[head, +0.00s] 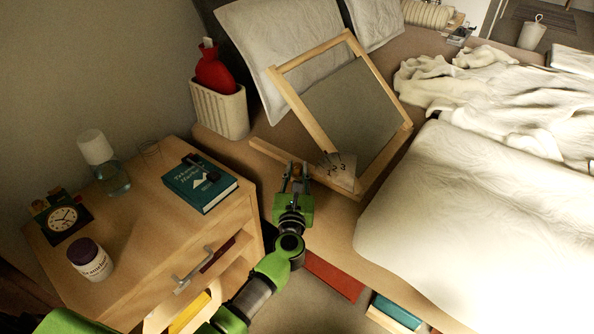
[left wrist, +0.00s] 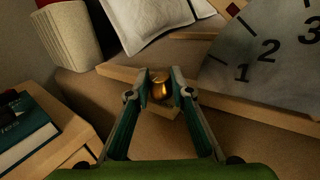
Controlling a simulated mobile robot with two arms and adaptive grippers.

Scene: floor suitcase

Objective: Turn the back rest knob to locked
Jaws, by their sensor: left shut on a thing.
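The back rest (head: 350,105), a wooden frame with a grey panel, stands tilted on the bed against the pillows. A grey plate (head: 338,170) marked 1, 2, 3 sits at its lower side; the plate also shows large in the left wrist view (left wrist: 268,72). A brass knob (left wrist: 161,91) is on the wooden base rail, left of the plate. My left gripper (head: 297,178) is at this rail, its two fingers on either side of the knob and shut on it in the left wrist view (left wrist: 160,84). The knob is hidden in the head view. My right gripper is not in view.
A wooden nightstand (head: 140,250) at the left holds a teal book (head: 200,184), a clock (head: 62,219), a jar (head: 90,260) and a glass carafe (head: 113,177). A white ribbed bin (head: 221,110) with a red bottle (head: 214,72) stands behind. White bedding (head: 450,190) covers the right.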

